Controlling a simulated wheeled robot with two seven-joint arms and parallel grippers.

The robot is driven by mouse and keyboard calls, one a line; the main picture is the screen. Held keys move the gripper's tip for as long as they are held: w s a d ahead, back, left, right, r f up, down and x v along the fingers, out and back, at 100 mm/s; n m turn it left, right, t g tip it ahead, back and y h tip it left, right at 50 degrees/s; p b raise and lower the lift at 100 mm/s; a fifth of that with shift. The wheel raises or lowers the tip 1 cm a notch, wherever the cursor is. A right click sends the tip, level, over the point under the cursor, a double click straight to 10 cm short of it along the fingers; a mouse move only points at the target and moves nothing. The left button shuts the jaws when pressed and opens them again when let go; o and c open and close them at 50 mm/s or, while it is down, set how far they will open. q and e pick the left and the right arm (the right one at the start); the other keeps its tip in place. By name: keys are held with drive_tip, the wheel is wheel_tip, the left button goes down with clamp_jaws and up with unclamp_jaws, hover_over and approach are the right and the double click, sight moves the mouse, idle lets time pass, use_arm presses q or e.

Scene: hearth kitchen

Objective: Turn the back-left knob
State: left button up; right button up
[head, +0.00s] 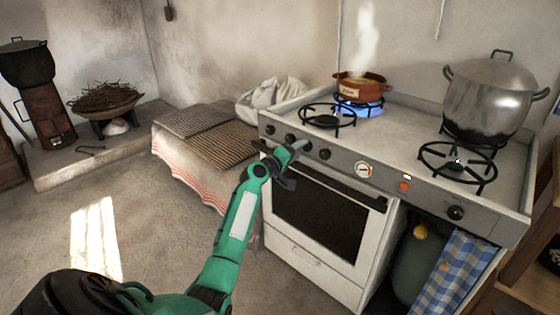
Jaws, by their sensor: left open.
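The stove (390,140) has a row of dark knobs on its front panel: a far-left knob (270,129), a second knob (289,138), a third knob (307,146) and a fourth knob (324,154). Another knob (456,212) sits far right. No labels are readable to tell which serves the back-left burner. My left gripper (287,158) is open in front of the left knob row, just below the second and third knobs. Contact with a knob cannot be told. The back-left burner burns with a blue flame (368,110) under a steaming orange pot (360,88). My right gripper is not in view.
A large metal pot (490,97) stands at the stove's back right. The front burners, left (326,118) and right (457,166), are bare. The oven door handle (340,185) runs below the panel. A cloth-covered bench (190,165) stands left; the floor between is clear.

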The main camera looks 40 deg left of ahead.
use_arm(q)
drive_tip(key=s, duration=1.2)
drive_tip(key=shift+a+p, duration=0.4)
drive_tip(key=shift+a, duration=0.05)
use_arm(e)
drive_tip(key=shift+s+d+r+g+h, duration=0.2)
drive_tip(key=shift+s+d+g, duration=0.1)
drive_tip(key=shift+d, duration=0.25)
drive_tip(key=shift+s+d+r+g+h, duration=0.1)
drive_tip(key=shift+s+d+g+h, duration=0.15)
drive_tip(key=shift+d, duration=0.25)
